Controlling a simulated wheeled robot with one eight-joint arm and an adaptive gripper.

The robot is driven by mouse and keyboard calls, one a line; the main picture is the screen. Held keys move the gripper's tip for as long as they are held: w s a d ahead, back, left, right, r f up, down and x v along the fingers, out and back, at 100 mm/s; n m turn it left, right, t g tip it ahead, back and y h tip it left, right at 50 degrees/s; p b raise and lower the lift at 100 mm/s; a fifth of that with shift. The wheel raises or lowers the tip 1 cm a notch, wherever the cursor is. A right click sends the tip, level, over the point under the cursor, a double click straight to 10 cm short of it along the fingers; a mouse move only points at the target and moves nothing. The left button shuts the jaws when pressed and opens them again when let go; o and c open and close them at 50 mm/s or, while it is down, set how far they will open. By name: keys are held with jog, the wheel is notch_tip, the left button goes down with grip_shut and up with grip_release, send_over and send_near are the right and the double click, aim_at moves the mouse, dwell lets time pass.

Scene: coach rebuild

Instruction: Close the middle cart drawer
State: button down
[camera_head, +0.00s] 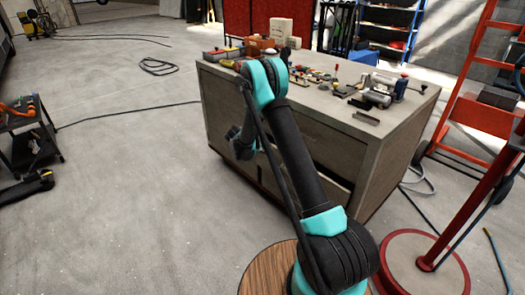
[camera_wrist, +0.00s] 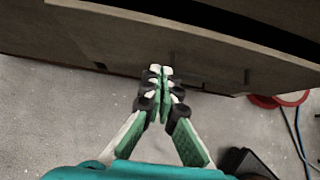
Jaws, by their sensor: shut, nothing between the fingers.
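The cart (camera_head: 385,155) is a grey, box-like cabinet with a tool-covered top, right of centre in the head view. My arm crosses its drawer side and hides much of the drawer fronts. A dark gap (camera_head: 332,178) shows between drawer fronts low on that side. In the wrist view a wide grey-brown drawer front (camera_wrist: 200,45) spans the top, with a dark gap above it. I cannot tell for certain which drawer it is. My gripper (camera_wrist: 160,73) is shut and empty, its tips at that front's lower part; contact is unclear.
A red round-based stand (camera_head: 425,262) and a red hand truck (camera_head: 470,110) stand right of the cart. A round wooden top (camera_head: 262,270) is near my arm's base. A dark tool trolley (camera_head: 30,140) is far left. Open concrete floor lies left, crossed by cables.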

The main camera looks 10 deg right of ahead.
jog(key=w+d+f, duration=0.3)
jog(key=w+d, duration=0.1)
jog(key=d, duration=0.2)
jog(key=shift+w+d+f, duration=0.15)
jog(key=shift+w+f, duration=0.1)
jog(key=shift+f, duration=0.1)
jog(key=w+d, duration=0.1)
jog(key=d, duration=0.1)
jog(key=w+d, duration=0.2)
jog(key=shift+w+d, duration=0.1)
jog(key=shift+d, duration=0.1)
jog(key=shift+r, duration=0.1)
